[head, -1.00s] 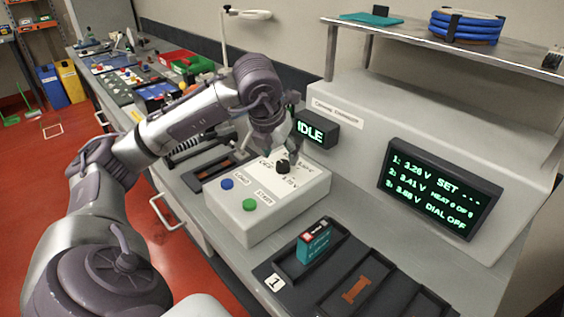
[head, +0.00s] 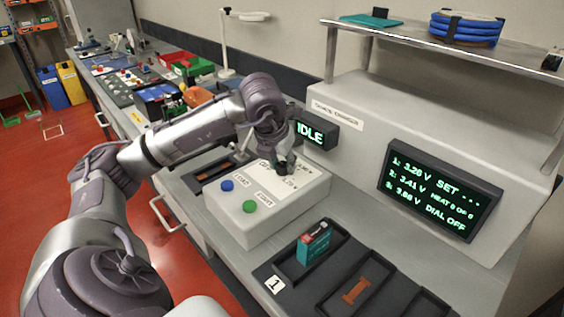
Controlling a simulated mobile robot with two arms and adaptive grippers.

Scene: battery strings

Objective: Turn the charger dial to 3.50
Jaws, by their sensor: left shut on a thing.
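The charger box (head: 262,218) is pale grey, with a blue button (head: 227,185) and a green button (head: 249,207) on its top. Its black dial (head: 282,167) is at the far part of the top, mostly hidden by my left gripper (head: 281,161). My left gripper points down and is shut on the dial. The small display (head: 311,131) behind reads IDLE. The larger screen (head: 440,188) lists 3.26 V, 3.41 V and about 3.86 V, with SET blank and DIAL OFF. My right gripper is not in view.
A teal battery cell (head: 314,242) stands in the tray (head: 268,268) marked 1 in front of the charger box. A brown strip (head: 355,290) lies in the neighbouring slot. A shelf (head: 440,45) with coiled blue cable overhangs the back.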

